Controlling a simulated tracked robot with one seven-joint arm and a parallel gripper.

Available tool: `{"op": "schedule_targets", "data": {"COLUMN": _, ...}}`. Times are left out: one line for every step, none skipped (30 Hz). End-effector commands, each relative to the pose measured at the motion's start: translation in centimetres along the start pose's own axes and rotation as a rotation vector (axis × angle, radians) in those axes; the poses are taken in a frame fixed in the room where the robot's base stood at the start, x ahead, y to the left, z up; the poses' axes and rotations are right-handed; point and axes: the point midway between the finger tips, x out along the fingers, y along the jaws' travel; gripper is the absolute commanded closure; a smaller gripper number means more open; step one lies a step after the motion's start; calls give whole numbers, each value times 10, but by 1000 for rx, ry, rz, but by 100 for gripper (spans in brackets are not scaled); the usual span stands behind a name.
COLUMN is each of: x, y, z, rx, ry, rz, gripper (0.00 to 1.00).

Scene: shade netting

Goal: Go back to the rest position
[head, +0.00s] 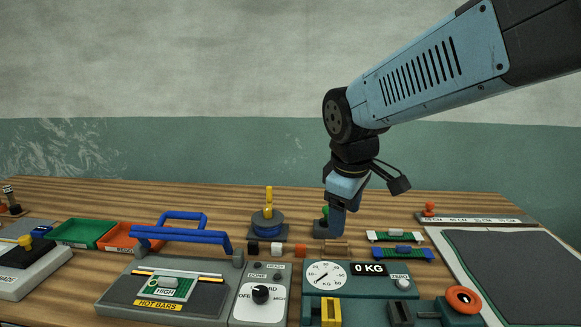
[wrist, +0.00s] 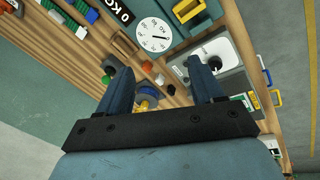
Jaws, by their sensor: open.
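My gripper (head: 337,222) points down over the back middle of the wooden table, beside a dark block with a green knob (head: 324,213). The head view shows it nearly edge-on, so its height above the table is hard to tell. In the wrist view my gripper (wrist: 157,70) has its two blue fingers spread apart, with nothing held between them. A blue spool with a yellow peg (wrist: 147,96) shows beyond the fingers; it stands left of my gripper in the head view (head: 268,222).
A dial scale reading 0 KG (head: 365,292), a hot-bar press with a raised blue handle (head: 165,295) and a control box (head: 258,300) stand in front. Green (head: 107,241) and orange (head: 110,236) trays lie left, a dark mat (head: 520,265) right. Space above the table is clear.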

Motion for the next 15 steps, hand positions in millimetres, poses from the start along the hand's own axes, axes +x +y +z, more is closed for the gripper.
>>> {"op": "schedule_targets", "data": {"x": -7, "y": 4, "z": 15, "rx": 86, "ry": 14, "rz": 19, "gripper": 33}}
{"op": "schedule_targets", "data": {"x": -10, "y": 6, "z": 24, "rx": 140, "ry": 23, "rz": 29, "gripper": 33}}
{"op": "schedule_targets", "data": {"x": -14, "y": 8, "z": 35, "rx": 212, "ry": 35, "rz": 39, "gripper": 33}}
{"op": "schedule_targets", "data": {"x": -18, "y": 10, "z": 44, "rx": 265, "ry": 45, "rz": 47, "gripper": 33}}
{"op": "schedule_targets", "data": {"x": -20, "y": 11, "z": 52, "rx": 319, "ry": 55, "rz": 54, "gripper": 33}}
{"op": "schedule_targets", "data": {"x": -24, "y": 12, "z": 64, "rx": 391, "ry": 70, "rz": 62, "gripper": 33}}
{"op": "schedule_targets", "data": {"x": -27, "y": 13, "z": 72, "rx": 444, "ry": 82, "rz": 68, "gripper": 33}}
{"op": "schedule_targets", "data": {"x": -29, "y": 14, "z": 81, "rx": 498, "ry": 94, "rz": 73, "gripper": 33}}
{"op": "schedule_targets", "data": {"x": -32, "y": 14, "z": 92, "rx": 567, "ry": 111, "rz": 78, "gripper": 33}}
{"op": "schedule_targets", "data": {"x": -34, "y": 14, "z": 99, "rx": 617, "ry": 125, "rz": 82, "gripper": 33}}
{"op": "schedule_targets", "data": {"x": -36, "y": 14, "z": 107, "rx": 665, "ry": 138, "rz": 84, "gripper": 33}}
{"op": "schedule_targets", "data": {"x": -38, "y": 13, "z": 116, "rx": 723, "ry": 154, "rz": 86, "gripper": 33}}
{"op": "schedule_targets", "data": {"x": -40, "y": 13, "z": 122, "rx": 765, "ry": 166, "rz": 87, "gripper": 33}}
{"op": "schedule_targets", "data": {"x": -40, "y": 12, "z": 128, "rx": 803, "ry": 177, "rz": 87, "gripper": 33}}
{"op": "schedule_targets", "data": {"x": -41, "y": 11, "z": 134, "rx": 847, "ry": 189, "rz": 87, "gripper": 33}}
